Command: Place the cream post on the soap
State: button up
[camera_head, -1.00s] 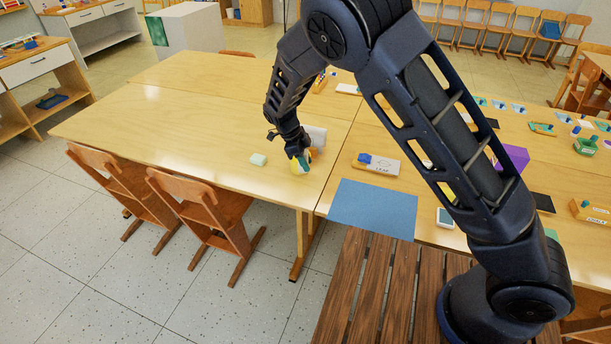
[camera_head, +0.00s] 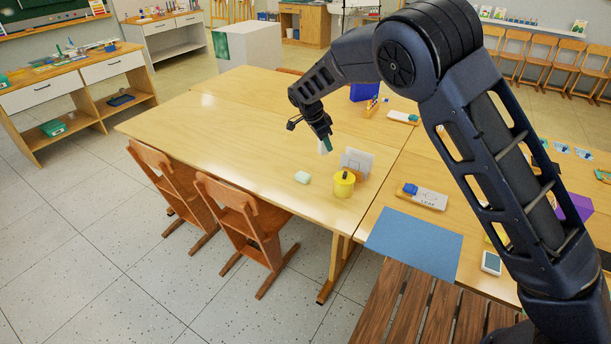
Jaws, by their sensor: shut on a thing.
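The soap (camera_head: 302,177), a small pale green block, lies on the wooden table left of a yellow pot. My gripper (camera_head: 325,143) is above the table, up and to the right of the soap in the picture. It is shut on a small whitish piece, which I take to be the cream post (camera_head: 323,149). The post hangs below the fingers, clear of the soap. Its upper part is hidden by the gripper, and a teal patch shows beside it.
The yellow pot (camera_head: 344,185) with a dark knob stands right of the soap. Behind it is a rack with white cards (camera_head: 357,162). The table's left side (camera_head: 220,120) is clear.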

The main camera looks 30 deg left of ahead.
jog(key=w+a+r+n+t+y, duration=0.1)
jog(key=w+a+n, duration=0.1)
jog(key=a+n, duration=0.3)
jog(key=w+a+r+n+y, duration=0.1)
jog(key=w+a+n+y, duration=0.15)
jog(key=a, duration=0.45)
send_over(304, 173)
jog(key=shift+h, duration=0.35)
notch_tip(304, 173, down, 20)
jog(key=shift+s+r, duration=0.1)
jog(key=shift+r, duration=0.05)
jog(key=o, duration=1)
jog(key=shift+o, duration=0.2)
jog(key=v, duration=1.2)
